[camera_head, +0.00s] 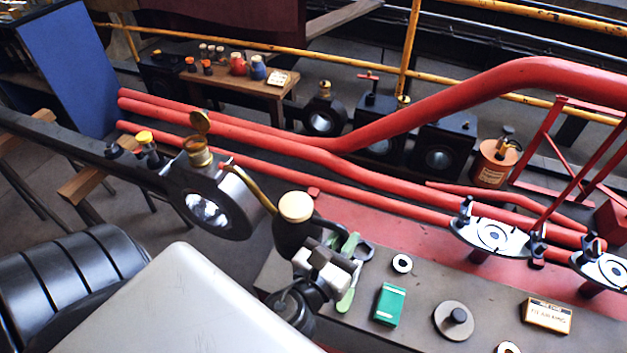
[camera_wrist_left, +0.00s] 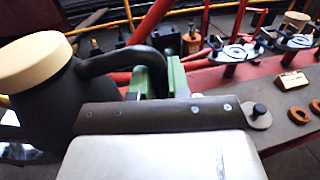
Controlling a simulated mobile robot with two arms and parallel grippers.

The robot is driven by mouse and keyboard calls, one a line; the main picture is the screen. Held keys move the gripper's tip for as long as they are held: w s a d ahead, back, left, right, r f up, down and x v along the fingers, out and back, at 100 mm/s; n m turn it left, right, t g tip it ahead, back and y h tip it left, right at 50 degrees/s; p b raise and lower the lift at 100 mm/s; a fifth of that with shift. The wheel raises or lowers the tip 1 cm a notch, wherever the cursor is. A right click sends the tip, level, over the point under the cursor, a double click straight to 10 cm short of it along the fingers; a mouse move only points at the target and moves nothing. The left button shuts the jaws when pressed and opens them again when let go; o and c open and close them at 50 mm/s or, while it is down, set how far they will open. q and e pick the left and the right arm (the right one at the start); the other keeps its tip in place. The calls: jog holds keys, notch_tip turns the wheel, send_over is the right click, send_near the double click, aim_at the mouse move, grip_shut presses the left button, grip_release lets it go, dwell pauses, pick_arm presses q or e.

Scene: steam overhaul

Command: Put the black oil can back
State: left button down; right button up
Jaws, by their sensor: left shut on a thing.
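The black oil can (camera_head: 291,240) has a cream lid and a long thin brass spout that points up and left toward a black bearing housing. My left gripper (camera_head: 345,262), with green fingers, is shut on the can's handle and holds the can upright near the left end of the grey bench top. In the left wrist view the can (camera_wrist_left: 55,100) fills the left side, and its curved black handle runs to the green fingers (camera_wrist_left: 155,75). Whether the can's base touches anything is hidden behind the gripper and arm. My right gripper is not in view.
The grey bench top (camera_head: 395,335) carries a green box (camera_head: 389,304), a cream box (camera_head: 547,315), a disc with a black knob (camera_head: 453,320) and small rings. Red pipes (camera_head: 400,180) run behind it. The housing (camera_head: 210,205) with a brass cup (camera_head: 198,152) stands left of the can.

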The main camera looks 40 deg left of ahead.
pick_arm(q)
notch_tip(320, 180, down, 9)
jog(key=d+y+b, duration=0.1)
jog(key=d+b, duration=0.1)
jog(key=b, duration=0.4)
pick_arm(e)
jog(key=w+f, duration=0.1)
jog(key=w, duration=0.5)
pick_arm(q)
jog(key=shift+n, duration=0.4)
jog(key=w+a+f+b, duration=0.2)
jog(key=w+f, duration=0.1)
jog(key=f, duration=0.1)
jog(key=w+a+f+b, duration=0.2)
jog(key=f, duration=0.2)
jog(key=w+a+f+b, duration=0.2)
jog(key=w+a+f, duration=0.1)
jog(key=shift+w+f, duration=0.3)
jog(key=shift+f, duration=0.1)
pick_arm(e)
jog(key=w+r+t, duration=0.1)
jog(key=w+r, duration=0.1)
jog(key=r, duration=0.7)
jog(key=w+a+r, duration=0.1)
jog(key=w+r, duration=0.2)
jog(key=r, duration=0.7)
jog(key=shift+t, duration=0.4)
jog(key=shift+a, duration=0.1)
